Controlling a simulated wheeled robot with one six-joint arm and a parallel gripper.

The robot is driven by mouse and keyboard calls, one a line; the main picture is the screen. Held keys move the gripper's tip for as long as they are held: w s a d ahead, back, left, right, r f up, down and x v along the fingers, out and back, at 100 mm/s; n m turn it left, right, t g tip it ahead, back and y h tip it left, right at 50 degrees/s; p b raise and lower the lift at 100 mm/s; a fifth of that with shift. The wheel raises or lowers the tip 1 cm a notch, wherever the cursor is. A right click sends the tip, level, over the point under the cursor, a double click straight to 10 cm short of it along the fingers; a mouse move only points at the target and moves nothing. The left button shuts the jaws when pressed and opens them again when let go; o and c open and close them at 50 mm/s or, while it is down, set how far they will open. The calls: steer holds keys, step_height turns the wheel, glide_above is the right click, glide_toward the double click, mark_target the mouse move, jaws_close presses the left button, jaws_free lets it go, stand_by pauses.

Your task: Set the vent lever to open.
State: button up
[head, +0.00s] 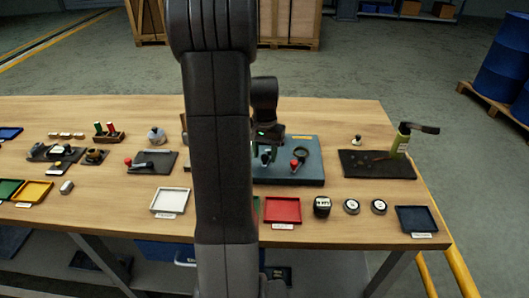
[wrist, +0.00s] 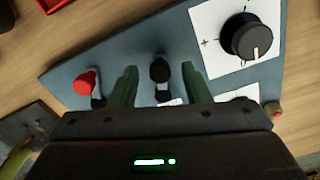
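A grey-blue panel (head: 312,174) on the bench carries a lever with a black knob (wrist: 160,70) and a lever with a red knob (wrist: 85,84). The red knob also shows in the head view (head: 296,164). Labels are too small to read, so I cannot tell which lever is the vent lever. My gripper (wrist: 160,76) is open over the panel. Its two green fingers stand either side of the black-knobbed lever, with visible gaps; I cannot tell whether they touch it. The lever's lower part and label are partly hidden by my gripper.
A black dial on a white plate (wrist: 251,38) sits beside the levers in the wrist view. A red tray (head: 282,222) lies in front, a dark mat (head: 365,170) to the right. My arm hides the panel's left part.

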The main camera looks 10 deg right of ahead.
mark_target(265, 156)
step_height(265, 156, up, 14)
stand_by(0.6)
steer(key=shift+f, duration=0.15)
step_height(265, 156, down, 14)
steer(key=shift+r, duration=0.2)
steer(key=shift+f, duration=0.15)
steer(key=shift+w+a+m, duration=0.1)
steer(key=shift+a+m, duration=0.05)
steer(key=shift+m, duration=0.25)
